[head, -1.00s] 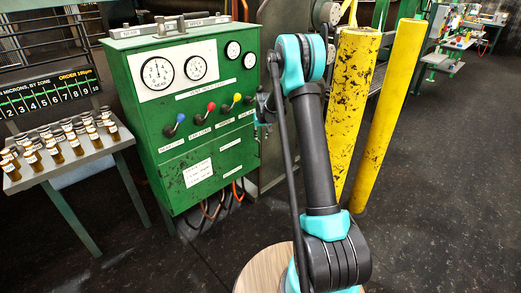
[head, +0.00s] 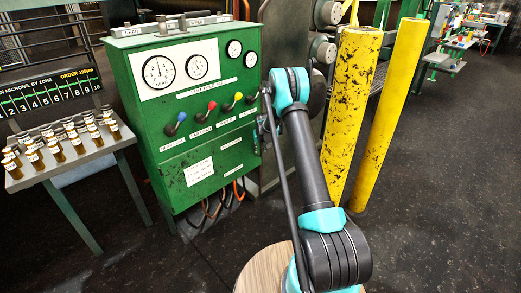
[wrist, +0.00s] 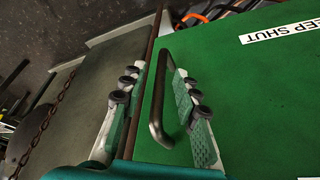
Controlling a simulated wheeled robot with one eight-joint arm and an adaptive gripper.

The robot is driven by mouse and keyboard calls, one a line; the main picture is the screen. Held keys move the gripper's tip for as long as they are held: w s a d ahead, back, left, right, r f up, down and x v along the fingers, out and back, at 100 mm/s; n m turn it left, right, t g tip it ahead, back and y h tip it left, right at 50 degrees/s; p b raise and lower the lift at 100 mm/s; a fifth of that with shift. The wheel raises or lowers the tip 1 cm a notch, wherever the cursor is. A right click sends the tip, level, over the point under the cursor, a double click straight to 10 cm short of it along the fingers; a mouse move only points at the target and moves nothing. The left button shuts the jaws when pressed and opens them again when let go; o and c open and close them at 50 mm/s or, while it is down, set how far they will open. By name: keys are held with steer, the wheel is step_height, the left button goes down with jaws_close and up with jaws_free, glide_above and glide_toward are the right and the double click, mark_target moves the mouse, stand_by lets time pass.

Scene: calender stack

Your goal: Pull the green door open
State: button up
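The green door (wrist: 240,110) fills the right of the wrist view and bears a white label (wrist: 282,27) reading "EEP SHUT". Its dark bar handle (wrist: 157,95) stands out from the door's left part. My gripper (wrist: 152,82) is open, with one finger pad on each side of the handle and gaps visible between pads and bar. In the head view the green cabinet (head: 205,150) stands upright with gauges and coloured levers on its front.
Yellow posts (head: 350,110) stand right of my arm. A small table (head: 75,165) with several brown vials is left of the cabinet. Hoses (head: 215,203) hang below the cabinet. The dark floor at right is clear. A chain (wrist: 35,125) hangs at left in the wrist view.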

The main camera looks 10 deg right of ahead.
steer(key=shift+c, duration=0.5)
jaws_close()
